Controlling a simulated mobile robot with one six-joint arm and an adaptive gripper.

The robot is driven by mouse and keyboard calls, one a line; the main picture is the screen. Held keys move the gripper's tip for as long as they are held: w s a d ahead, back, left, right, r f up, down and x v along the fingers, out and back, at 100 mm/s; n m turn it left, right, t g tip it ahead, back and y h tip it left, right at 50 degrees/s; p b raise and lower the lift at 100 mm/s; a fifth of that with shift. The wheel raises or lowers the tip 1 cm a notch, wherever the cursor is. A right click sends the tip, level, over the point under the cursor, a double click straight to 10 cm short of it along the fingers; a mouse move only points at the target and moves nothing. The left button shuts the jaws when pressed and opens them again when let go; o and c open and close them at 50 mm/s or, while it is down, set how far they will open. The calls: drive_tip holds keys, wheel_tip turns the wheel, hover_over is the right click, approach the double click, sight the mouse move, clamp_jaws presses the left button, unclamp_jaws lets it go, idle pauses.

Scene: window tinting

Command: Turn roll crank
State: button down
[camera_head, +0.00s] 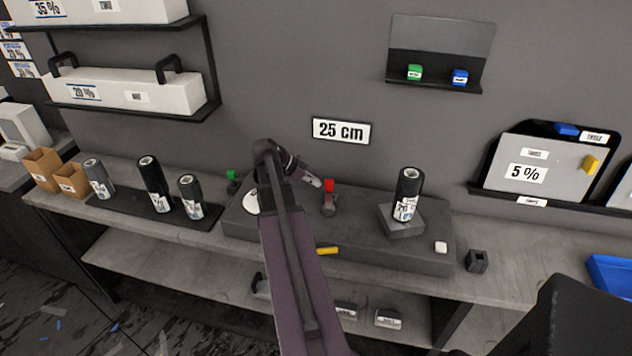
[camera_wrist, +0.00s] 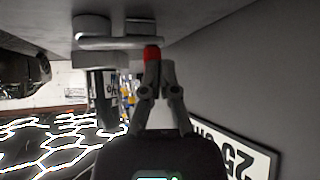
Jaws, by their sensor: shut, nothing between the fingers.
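A small grey part with a red knob (camera_head: 329,185) stands on the dark grey bench block (camera_head: 285,225); it looks like the crank. My gripper (camera_head: 317,183) is just left of the red knob in the head view. In the wrist view my gripper (camera_wrist: 158,66) is shut, with its fingertips close to the red knob (camera_wrist: 152,53). Whether they touch it I cannot tell. A black film roll (camera_head: 409,187) stands upright on a grey raised pad on the block, to the right. It also shows in the wrist view (camera_wrist: 102,98).
A "25 cm" sign (camera_head: 341,131) hangs on the wall behind. A yellow bar (camera_head: 327,251) is at the block's front and a white button (camera_head: 441,247) at its right. Several rolls (camera_head: 154,184) stand on a dark mat (camera_head: 120,208) at left. A green piece (camera_head: 231,175) is at the back left.

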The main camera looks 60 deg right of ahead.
drive_tip(key=shift+w+a, duration=0.25)
drive_tip(key=shift+w, duration=0.1)
drive_tip(key=shift+w+a, duration=0.3)
drive_tip(key=shift+w, duration=0.2)
drive_tip(key=shift+w+a, duration=0.25)
drive_tip(key=shift+w, duration=0.2)
drive_tip(key=p+v, duration=0.6)
drive_tip(key=v, duration=0.4)
drive_tip(key=shift+w+d+p, duration=0.35)
drive_tip(key=shift+w+d, duration=0.05)
drive_tip(key=shift+w, duration=0.05)
idle(0.3)
drive_tip(key=w+a+f+n+t+y, duration=0.1)
drive_tip(key=w+a+f+n+t, duration=0.1)
drive_tip(key=a+n, duration=0.45)
drive_tip(key=w+a+f+n+t, duration=0.1)
drive_tip(key=w+a+n, duration=0.15)
drive_tip(key=a, duration=0.65)
drive_tip(key=w+a+f+n+t+y, duration=0.1)
drive_tip(key=w+a+f+n+t, duration=0.1)
drive_tip(key=a+n, duration=0.4)
drive_tip(key=s+a+f+n+t+y, duration=0.1)
drive_tip(key=a+n+y, duration=0.3)
drive_tip(key=a+n, duration=0.8)
drive_tip(key=a+t, duration=0.1)
drive_tip(key=a, duration=1)
drive_tip(key=shift+n, duration=0.3)
